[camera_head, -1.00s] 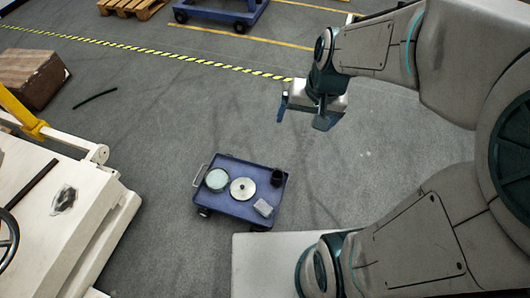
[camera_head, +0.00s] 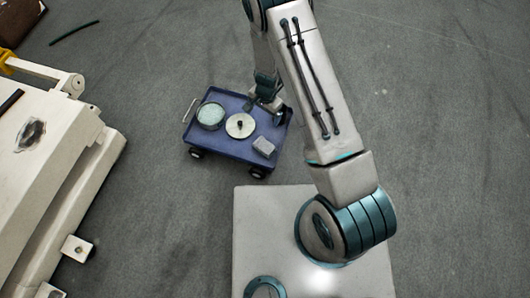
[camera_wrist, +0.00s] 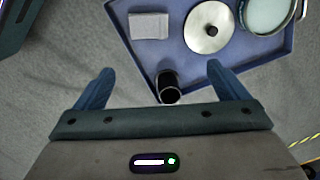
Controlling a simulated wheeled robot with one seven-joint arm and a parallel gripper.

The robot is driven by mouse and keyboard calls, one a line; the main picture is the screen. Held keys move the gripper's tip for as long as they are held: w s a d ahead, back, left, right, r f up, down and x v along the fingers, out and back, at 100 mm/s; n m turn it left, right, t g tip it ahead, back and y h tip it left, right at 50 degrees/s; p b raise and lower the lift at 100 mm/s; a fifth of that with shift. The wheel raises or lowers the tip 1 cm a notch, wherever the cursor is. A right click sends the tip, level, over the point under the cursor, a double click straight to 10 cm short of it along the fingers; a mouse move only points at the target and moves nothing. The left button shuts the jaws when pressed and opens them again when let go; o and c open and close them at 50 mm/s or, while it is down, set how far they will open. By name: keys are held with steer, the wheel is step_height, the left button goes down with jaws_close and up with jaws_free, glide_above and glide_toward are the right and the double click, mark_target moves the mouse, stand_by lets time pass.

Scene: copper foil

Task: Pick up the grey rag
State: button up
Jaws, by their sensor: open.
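The grey rag (camera_head: 263,146) is a small folded, light grey block on the near right corner of the blue cart (camera_head: 225,146). In the wrist view the rag (camera_wrist: 149,26) lies at the top, left of a metal disc. My gripper (camera_head: 264,100) is over the far right side of the cart, apart from the rag. In the wrist view my gripper (camera_wrist: 160,72) has its fingers wide apart with nothing held. A black cup (camera_wrist: 168,84) shows between and beyond the fingers, on the cart's edge; in the head view it is mostly hidden by my gripper.
The metal disc with a central knob (camera_head: 240,126) and a round glassy dish (camera_head: 210,115) stand on the cart beside the rag. A white machine (camera_head: 50,150) stands at the left. Open grey floor surrounds the cart.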

steer(key=h+b, duration=0.1)
steer(key=b, duration=0.4)
glide_above(265, 145)
steer(key=shift+m, duration=0.4)
steer(key=f, duration=1.8)
steer(key=shift+s+f, duration=0.2)
steer(key=shift+s, duration=0.05)
steer(key=shift+w+f+b, duration=0.1)
steer(key=shift+f+b, duration=1.65)
steer(key=shift+f, duration=1.3)
steer(key=c, duration=0.8)
steer(key=shift+r, duration=0.15)
steer(key=shift+r, duration=0.15)
steer(key=r+p, duration=0.2)
steer(key=r, duration=0.1)
steer(key=r+p, duration=0.1)
steer(key=shift+w+d+r, duration=0.1)
steer(key=shift+d+r, duration=0.1)
steer(key=shift+d, duration=0.15)
steer(key=d+r+p, duration=0.1)
steer(key=d+r, duration=0.1)
steer(key=d, duration=0.1)
steer(key=w+d+r+p, duration=0.1)
steer(key=d+r, duration=0.1)
steer(key=d, duration=0.2)
steer(key=d+r+p, duration=0.1)
steer(key=d+r, duration=0.1)
steer(key=d, duration=0.1)
steer(key=shift+w+d, duration=0.3)
steer(key=shift+d, duration=0.05)
